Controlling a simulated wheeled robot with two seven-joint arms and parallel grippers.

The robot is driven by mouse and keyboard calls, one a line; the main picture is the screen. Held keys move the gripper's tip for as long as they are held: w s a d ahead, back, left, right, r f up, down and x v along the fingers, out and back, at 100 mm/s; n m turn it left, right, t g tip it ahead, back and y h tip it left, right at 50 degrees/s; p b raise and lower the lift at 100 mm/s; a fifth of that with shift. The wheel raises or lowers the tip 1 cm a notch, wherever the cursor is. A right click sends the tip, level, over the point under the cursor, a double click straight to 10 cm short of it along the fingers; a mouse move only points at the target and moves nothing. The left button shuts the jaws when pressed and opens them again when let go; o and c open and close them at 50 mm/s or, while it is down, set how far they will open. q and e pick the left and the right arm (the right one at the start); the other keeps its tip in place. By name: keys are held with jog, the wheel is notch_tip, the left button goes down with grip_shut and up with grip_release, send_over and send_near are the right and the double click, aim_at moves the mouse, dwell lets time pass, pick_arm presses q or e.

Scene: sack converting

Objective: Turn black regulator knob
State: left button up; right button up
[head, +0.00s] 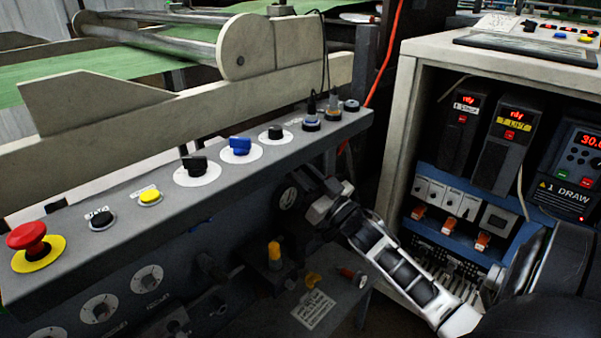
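The right gripper (316,197) is under the right end of the grey control panel (225,183), close to a small round dark gauge (288,198). Its fingers are small and dark here, and I cannot tell whether they are open or touch anything. I cannot pick out a black regulator knob for certain; the area at the fingertips is partly hidden by the gripper. On the panel top, a black selector knob (194,164) sits on a white disc, with a blue selector knob (239,146) to its right. The left gripper is not in view.
A red emergency button (27,238) and a yellow button (150,196) are on the panel. Below are white dials (147,279) and a yellow-capped fitting (274,252). An open electrical cabinet (400,110) stands at the right. An orange cable (392,45) runs behind the gripper.

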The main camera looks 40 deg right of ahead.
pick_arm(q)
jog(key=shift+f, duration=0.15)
pick_arm(e)
jog(key=shift+n, duration=0.4)
pick_arm(q)
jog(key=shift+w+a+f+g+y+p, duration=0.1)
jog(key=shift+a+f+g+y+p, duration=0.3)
jog(key=shift+p, duration=0.45)
pick_arm(e)
jog(key=n+y, duration=0.1)
jog(key=n, duration=0.2)
jog(key=n+g+y, duration=0.1)
jog(key=n+y, duration=0.1)
jog(key=n, duration=0.1)
jog(key=n+g+y, duration=0.1)
jog(key=n, duration=0.2)
jog(key=shift+d+y, duration=0.3)
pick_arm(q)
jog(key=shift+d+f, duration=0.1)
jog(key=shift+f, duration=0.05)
pick_arm(e)
jog(key=shift+n, duration=0.4)
jog(key=o, duration=1)
jog(key=shift+r, duration=0.1)
jog(key=shift+c, duration=0.2)
jog(key=shift+s, duration=0.1)
